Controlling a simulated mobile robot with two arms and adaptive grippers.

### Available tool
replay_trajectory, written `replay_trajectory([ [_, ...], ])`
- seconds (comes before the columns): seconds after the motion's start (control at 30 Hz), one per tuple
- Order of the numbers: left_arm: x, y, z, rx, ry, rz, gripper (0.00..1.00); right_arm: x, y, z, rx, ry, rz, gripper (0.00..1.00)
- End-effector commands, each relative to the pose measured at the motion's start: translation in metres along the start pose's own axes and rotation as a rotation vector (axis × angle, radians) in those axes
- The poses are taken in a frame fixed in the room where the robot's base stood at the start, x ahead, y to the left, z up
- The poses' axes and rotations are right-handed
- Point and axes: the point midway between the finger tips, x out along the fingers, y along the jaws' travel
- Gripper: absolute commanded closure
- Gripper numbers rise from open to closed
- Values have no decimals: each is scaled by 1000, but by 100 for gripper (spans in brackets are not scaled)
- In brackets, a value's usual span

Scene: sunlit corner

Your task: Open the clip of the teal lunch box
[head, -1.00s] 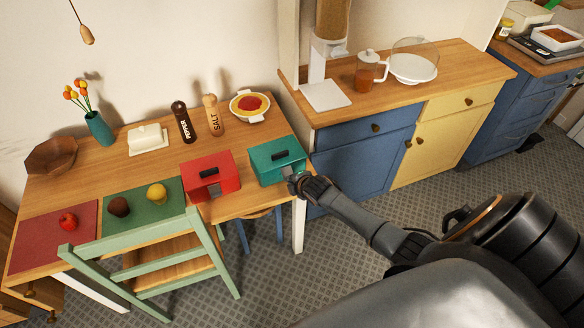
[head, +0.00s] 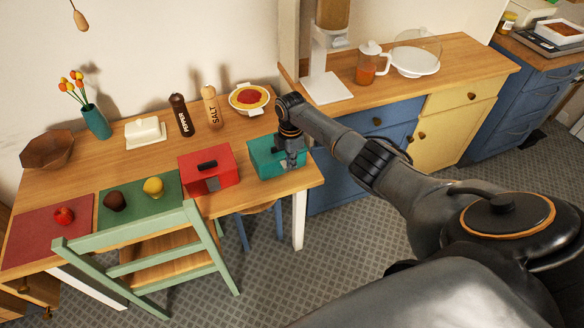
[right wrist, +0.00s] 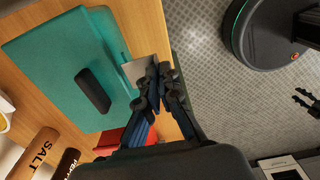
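The teal lunch box (head: 264,161) stands at the right end of the wooden table, its lid down, with a black handle on top. In the right wrist view the box (right wrist: 62,62) fills the upper left, and its grey clip (right wrist: 138,71) sticks out from the front side. My right gripper (head: 291,164) points down at the front of the box. In the right wrist view its fingertips (right wrist: 160,72) are together right by the clip's outer edge; I cannot tell whether they touch it. A dark pronged shape at that view's right edge may be my left gripper (right wrist: 306,102).
A red lunch box (head: 207,168) stands close to the left of the teal one. Salt (head: 211,107) and pepper (head: 181,115) mills and a pasta dish (head: 248,99) stand behind. A green chair (head: 150,262) is in front of the table. Blue cabinets (head: 350,177) stand to the right.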

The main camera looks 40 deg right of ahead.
Motion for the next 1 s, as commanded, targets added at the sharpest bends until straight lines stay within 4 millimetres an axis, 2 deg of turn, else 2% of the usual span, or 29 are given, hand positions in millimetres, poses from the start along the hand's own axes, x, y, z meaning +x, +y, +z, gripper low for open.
replay_trajectory([
  [0.03, 10, 0, 1, 0, 0, 0, 60, 3, 2, -2, 1, 3, -17, 100],
  [0.2, 19, 0, 2, 0, 0, 0, 60, -1, 3, -1, 1, 2, -66, 100],
  [0.77, 22, 1, 2, 0, 0, 0, 60, -4, 3, -1, -1, 1, -94, 100],
  [0.9, 22, 1, 2, 0, 0, 0, 60, -4, 3, -1, 0, 1, -93, 74],
  [1.0, 22, 1, 2, 0, 0, 0, 60, -4, 3, -1, 0, 0, -93, 74],
])
